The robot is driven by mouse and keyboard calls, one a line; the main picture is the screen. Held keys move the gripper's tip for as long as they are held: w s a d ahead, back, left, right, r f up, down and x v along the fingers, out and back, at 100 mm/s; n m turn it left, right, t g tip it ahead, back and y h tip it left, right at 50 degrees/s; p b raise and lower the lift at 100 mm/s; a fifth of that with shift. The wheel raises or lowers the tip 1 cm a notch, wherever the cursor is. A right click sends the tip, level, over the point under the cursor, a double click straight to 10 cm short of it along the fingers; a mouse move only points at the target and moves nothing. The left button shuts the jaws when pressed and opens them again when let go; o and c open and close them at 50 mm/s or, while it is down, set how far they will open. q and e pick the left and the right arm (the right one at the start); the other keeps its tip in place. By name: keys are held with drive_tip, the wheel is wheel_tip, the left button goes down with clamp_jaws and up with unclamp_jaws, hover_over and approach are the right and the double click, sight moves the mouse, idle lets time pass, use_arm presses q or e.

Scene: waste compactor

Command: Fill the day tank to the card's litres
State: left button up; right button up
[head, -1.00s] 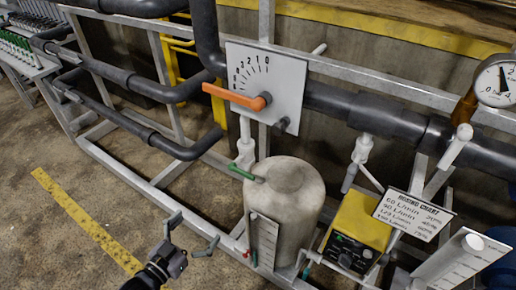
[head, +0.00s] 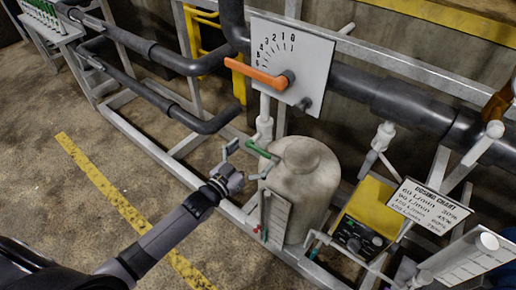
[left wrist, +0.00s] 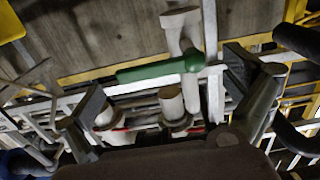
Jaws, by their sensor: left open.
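The day tank (head: 312,185), a beige rounded vessel, stands in the middle of the head view with a white scale plate (head: 278,220) on its front. A green-handled valve (head: 262,150) sits at its upper left; the green handle also shows in the left wrist view (left wrist: 155,71). My left gripper (head: 246,163) is open, close to the green handle, at the tank's left. In the left wrist view its fingers (left wrist: 170,98) stand apart, with the green handle beyond and between them. Whether they touch it cannot be told. My right gripper is not in view.
An orange lever (head: 255,74) crosses a numbered dial plate (head: 310,60) above the tank. The dosing chart (head: 428,208) and a yellow box (head: 368,210) stand right of it. Floor at left is open.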

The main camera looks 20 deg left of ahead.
use_arm(q)
drive_tip(key=shift+x, duration=1.35)
drive_tip(key=shift+c, duration=0.4)
drive_tip(key=c, duration=1.6)
